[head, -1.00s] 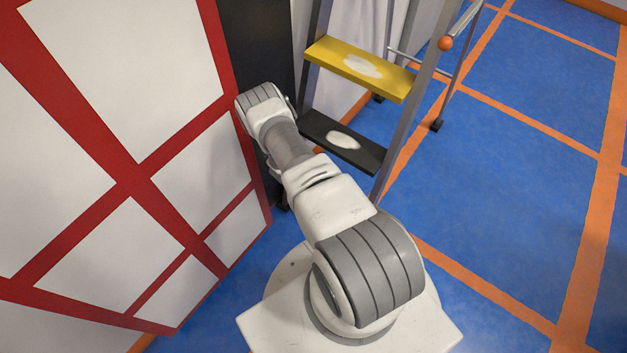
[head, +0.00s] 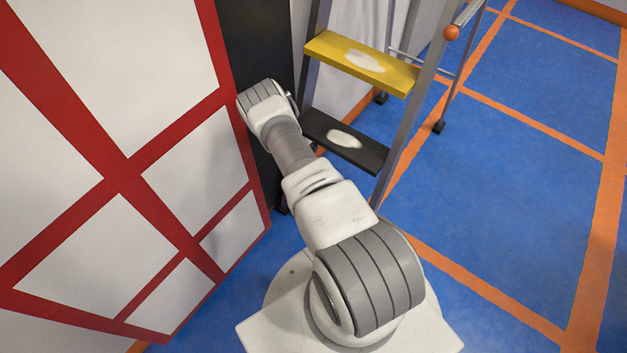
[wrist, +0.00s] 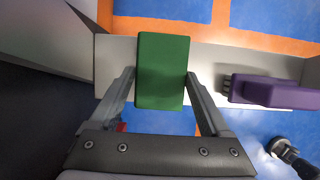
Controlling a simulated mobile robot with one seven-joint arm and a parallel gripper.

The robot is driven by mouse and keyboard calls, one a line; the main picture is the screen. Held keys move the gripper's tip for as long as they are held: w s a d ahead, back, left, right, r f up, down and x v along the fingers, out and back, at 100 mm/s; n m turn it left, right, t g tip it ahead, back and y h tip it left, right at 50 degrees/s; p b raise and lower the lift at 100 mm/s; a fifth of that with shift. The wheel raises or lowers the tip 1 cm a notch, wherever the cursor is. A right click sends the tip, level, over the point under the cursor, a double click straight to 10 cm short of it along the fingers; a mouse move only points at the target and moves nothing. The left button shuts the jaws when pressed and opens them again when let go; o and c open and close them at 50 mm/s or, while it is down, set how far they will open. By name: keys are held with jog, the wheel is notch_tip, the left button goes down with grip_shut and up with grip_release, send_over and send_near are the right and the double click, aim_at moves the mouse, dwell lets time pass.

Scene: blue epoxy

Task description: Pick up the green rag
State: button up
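The green rag (wrist: 162,70) shows in the wrist view as a flat green rectangle over a pale ledge (wrist: 116,66). My gripper (wrist: 160,76) has its two fingers apart, one along each side of the rag. The rag's edges lie close to the fingertips; whether they touch is unclear. In the head view my arm reaches toward the dark panel, and my gripper and the rag are hidden.
A purple object (wrist: 268,92) lies right of the rag on the ledge. In the head view, a stepladder with a yellow step (head: 325,50) stands beside my arm. A red-and-white panel (head: 70,120) is on the left. Blue floor (head: 500,190) is clear on the right.

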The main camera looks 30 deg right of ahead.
jog(key=c, duration=0.9)
jog(key=shift+o, duration=0.2)
jog(key=shift+r, duration=0.1)
jog(key=shift+r+p, duration=0.85)
jog(key=shift+r, duration=0.05)
jog(key=s+a+p, duration=0.3)
jog(key=a, duration=0.5)
jog(key=s+a+p, duration=0.3)
jog(key=a, duration=0.6)
jog(key=shift+f, duration=0.3)
jog(key=o, duration=0.8)
jog(key=c, duration=0.5)
